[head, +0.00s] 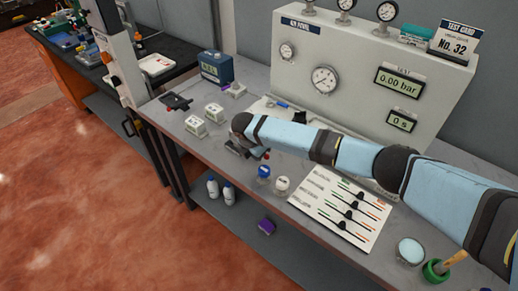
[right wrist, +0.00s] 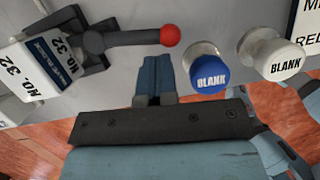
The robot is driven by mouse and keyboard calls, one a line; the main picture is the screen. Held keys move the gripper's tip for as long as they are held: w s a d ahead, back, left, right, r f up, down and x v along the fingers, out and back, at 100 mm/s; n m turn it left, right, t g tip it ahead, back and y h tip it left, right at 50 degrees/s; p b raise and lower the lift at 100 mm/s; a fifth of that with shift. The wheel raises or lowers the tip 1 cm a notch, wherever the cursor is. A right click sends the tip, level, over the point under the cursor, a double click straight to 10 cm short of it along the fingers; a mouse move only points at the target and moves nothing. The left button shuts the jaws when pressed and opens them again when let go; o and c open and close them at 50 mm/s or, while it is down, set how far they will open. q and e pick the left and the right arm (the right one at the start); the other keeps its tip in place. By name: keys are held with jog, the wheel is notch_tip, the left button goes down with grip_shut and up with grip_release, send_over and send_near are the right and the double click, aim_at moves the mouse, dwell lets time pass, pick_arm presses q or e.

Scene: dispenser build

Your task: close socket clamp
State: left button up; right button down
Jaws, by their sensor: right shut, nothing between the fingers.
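The socket clamp (right wrist: 80,40) is at the upper left of the right wrist view. Its dark lever (right wrist: 130,38) points right and ends in a red ball knob (right wrist: 169,36). A white block (right wrist: 45,57) labelled NO. 32 sits at the clamp. In the head view my arm hides most of the clamp; the red knob (head: 267,155) shows just beside the gripper. My right gripper (right wrist: 157,62) is shut and empty, its fingertips just below the lever in the picture; I cannot tell if they touch it. My left gripper is not in view.
A blue-capped bottle (right wrist: 210,72) and a white-capped one (right wrist: 281,60), both labelled BLANK, stand right of the knob. A printed card (head: 335,205) with thin tools lies farther right. The gauge panel (head: 350,75) stands behind. White boxes (head: 205,120) are to the left.

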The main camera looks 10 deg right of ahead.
jog(key=shift+s+a+r+p, duration=0.45)
jog(key=shift+a+r+p, duration=0.3)
jog(key=shift+a, duration=0.1)
pick_arm(q)
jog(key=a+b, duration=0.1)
jog(key=b, duration=0.2)
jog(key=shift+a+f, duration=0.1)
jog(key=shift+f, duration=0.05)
pick_arm(e)
jog(key=v, duration=0.9)
jog(key=shift+a+r, duration=0.15)
jog(key=shift+a, duration=0.05)
jog(key=shift+w, duration=0.1)
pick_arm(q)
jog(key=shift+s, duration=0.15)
